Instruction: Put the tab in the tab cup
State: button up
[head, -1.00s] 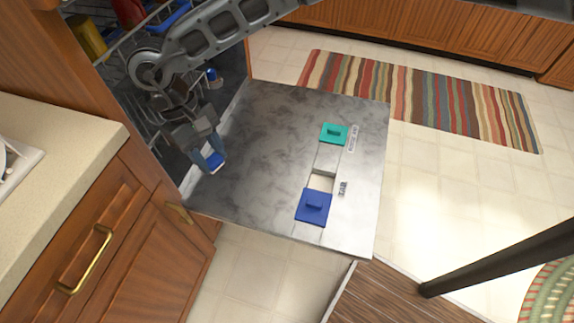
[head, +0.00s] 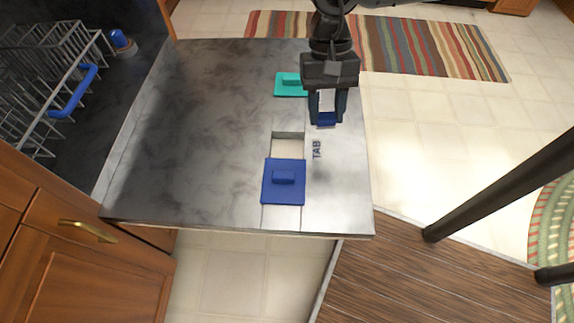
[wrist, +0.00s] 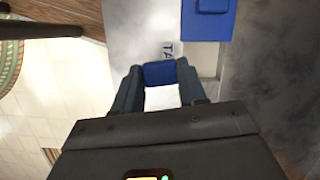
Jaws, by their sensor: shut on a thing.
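My gripper (head: 327,117) is shut on the tab (head: 326,103), a small white block with a blue end. In the wrist view the tab (wrist: 160,75) sits between the two dark fingertips (wrist: 157,80), blue end outward. The gripper holds it over the right side of the open dishwasher door, apart from the tab cup. The tab cup (head: 288,146) is an uncovered pale recess in the door beside the "TAB" label (head: 317,149). Its blue lid (head: 284,181) is slid toward the near edge. In the wrist view the cup (wrist: 208,62) lies right of the tab, below the lid (wrist: 207,24).
A teal lid (head: 290,86) lies farther back on the door (head: 200,130), close to my gripper. The dishwasher rack (head: 55,65) with a blue handle is at the left. Much of the door's left side is clear. A striped rug (head: 420,45) lies beyond.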

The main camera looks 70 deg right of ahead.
jog(key=shift+m+t, duration=0.4)
jog(key=shift+m, duration=0.5)
jog(key=w+f+b, duration=0.1)
jog(key=w+f, duration=0.3)
jog(key=w+f+b, duration=0.2)
jog(key=w+f, duration=0.1)
jog(key=f, duration=0.1)
jog(key=shift+w+d+f, duration=0.1)
jog(key=shift+w+f, duration=0.15)
jog(key=shift+w, duration=0.15)
jog(key=shift+w+f+b, duration=0.1)
jog(key=shift+w+b, duration=0.05)
jog(key=shift+b, duration=0.15)
jog(key=shift+f+b, duration=0.55)
jog(key=shift+f, duration=1.35)
jog(key=shift+f, duration=0.2)
jog(key=o, duration=0.7)
jog(key=shift+r, duration=0.1)
jog(key=shift+o, duration=0.2)
jog(key=shift+r, duration=0.1)
